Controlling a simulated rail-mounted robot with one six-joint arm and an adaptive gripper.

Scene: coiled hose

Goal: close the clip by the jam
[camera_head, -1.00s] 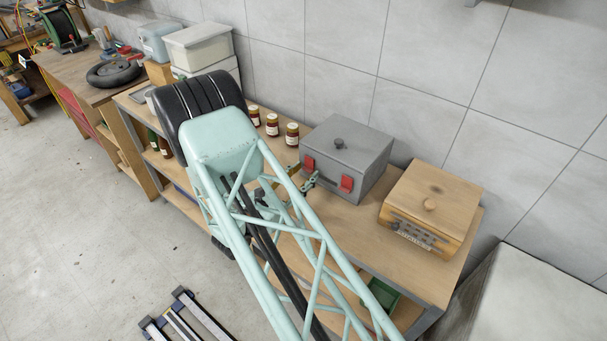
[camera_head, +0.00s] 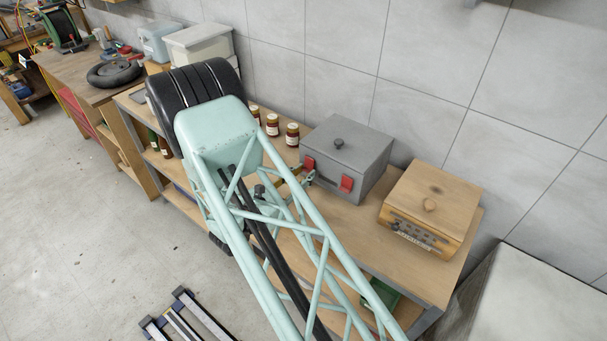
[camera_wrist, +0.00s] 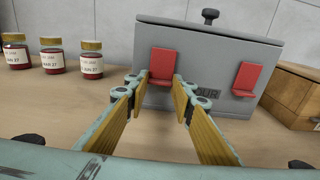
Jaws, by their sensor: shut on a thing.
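A grey box (camera_head: 352,150) with a dark lid knob stands on the bench. It carries two red clips on its front. The left red clip (camera_wrist: 162,64), nearer the jam, shows upright at the top of the wrist view, and in the head view (camera_head: 309,164). The right red clip (camera_wrist: 245,78) is apart from my gripper. My gripper (camera_wrist: 158,84) is at the lower end of the left clip, one finger on each side, and shut on it. The exact contact is hard to see. Several jam jars (camera_wrist: 53,58) with labels stand left of the box.
A wooden box (camera_head: 432,205) with a knob stands right of the grey box. A tiled wall (camera_head: 420,60) is close behind. The bench top (camera_head: 345,222) in front of the boxes is mostly clear. White bins (camera_head: 197,45) stand at the bench's far left.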

